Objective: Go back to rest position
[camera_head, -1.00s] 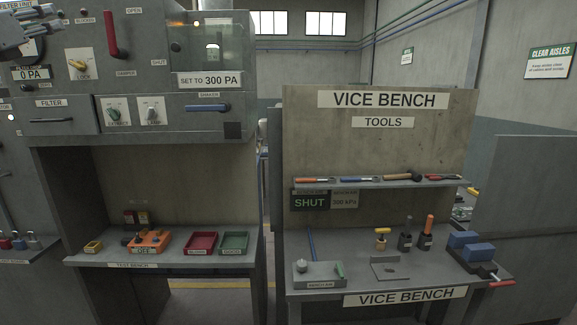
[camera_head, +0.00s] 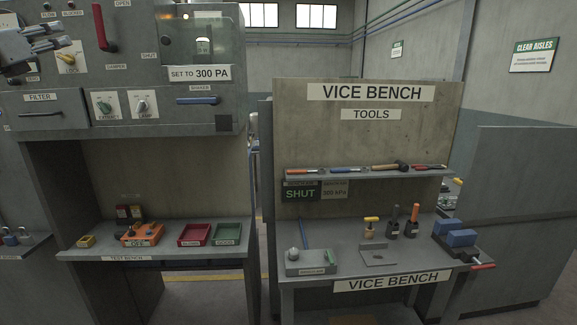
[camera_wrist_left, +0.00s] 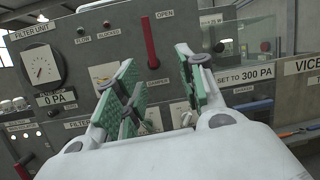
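My left gripper (camera_head: 38,42) shows at the top left of the head view, in front of the filter cabinet. In the left wrist view its two green-padded fingers (camera_wrist_left: 158,88) stand apart with nothing between them, so it is open and empty. Behind them are the filter unit panel with a round gauge (camera_wrist_left: 40,65), a 0 PA label (camera_wrist_left: 56,98) and a red damper lever (camera_wrist_left: 151,45). The red lever also shows in the head view (camera_head: 102,27), upright. My right gripper is in neither view.
The test bench (camera_head: 160,252) holds an orange device (camera_head: 142,234), a red tray (camera_head: 195,235) and a green tray (camera_head: 227,234). The vice bench (camera_head: 335,270) at right carries a blue-jawed vice (camera_head: 458,236) and tools. A narrow gap separates the benches.

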